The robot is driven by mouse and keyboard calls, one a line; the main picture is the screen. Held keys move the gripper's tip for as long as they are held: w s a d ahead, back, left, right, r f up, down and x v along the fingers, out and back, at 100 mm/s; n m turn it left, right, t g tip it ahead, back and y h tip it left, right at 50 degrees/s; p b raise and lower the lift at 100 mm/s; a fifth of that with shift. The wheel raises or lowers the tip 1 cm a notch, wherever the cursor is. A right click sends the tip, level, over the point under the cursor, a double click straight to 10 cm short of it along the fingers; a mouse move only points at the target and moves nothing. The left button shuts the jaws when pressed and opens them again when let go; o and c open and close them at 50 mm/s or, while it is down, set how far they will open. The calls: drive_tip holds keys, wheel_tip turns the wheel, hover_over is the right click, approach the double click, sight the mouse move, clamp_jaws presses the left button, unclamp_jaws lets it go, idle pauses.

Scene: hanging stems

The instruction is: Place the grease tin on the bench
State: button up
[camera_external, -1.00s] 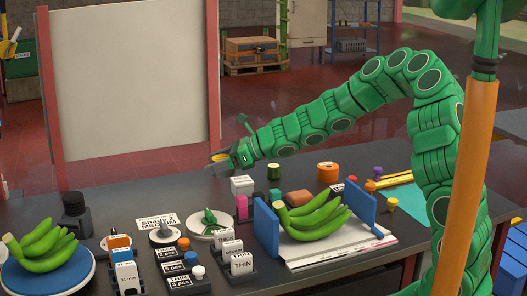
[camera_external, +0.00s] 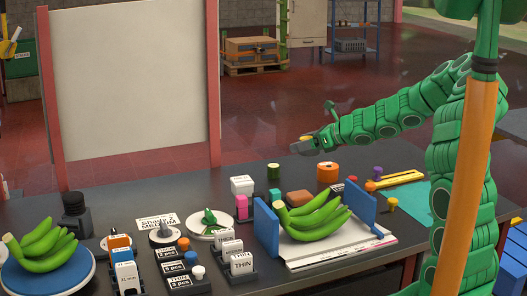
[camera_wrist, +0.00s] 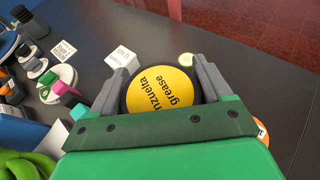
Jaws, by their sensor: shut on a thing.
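The grease tin (camera_wrist: 163,92) has a yellow lid with black lettering and a dark rim. In the wrist view it sits between the two grey fingers of my gripper (camera_wrist: 165,85), which is shut on it. In the external view my gripper (camera_external: 303,147) is above the far part of the dark bench (camera_external: 400,160). Only a small yellow-orange bit of the tin (camera_external: 307,138) shows there. The tin's side and underside are hidden.
Below my gripper stand an orange tin (camera_external: 327,173), a small green jar (camera_external: 273,171) and a white labelled box (camera_external: 242,185). Green bananas (camera_external: 315,216) lie between blue panels (camera_external: 266,229). Bare bench shows towards the back, left of the white box.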

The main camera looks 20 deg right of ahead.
drive_tip(key=s+d+m+t+h, duration=0.1)
drive_tip(key=s+d+m+h, duration=0.15)
drive_tip(key=d, duration=1.05)
drive_tip(key=s+d+m+t+h, duration=0.2)
drive_tip(key=s+d, duration=0.2)
drive_tip(key=d, duration=0.8)
hover_over(368, 167)
drive_tip(key=f, duration=0.8)
drive_tip(key=shift+s+f, duration=0.3)
drive_tip(key=shift+s, duration=0.05)
drive_tip(key=shift+w+d+f, duration=0.1)
drive_tip(key=shift+w+f, duration=0.25)
drive_tip(key=shift+f, duration=1.65)
drive_tip(key=shift+f, duration=0.2)
drive_tip(key=o, duration=1.1)
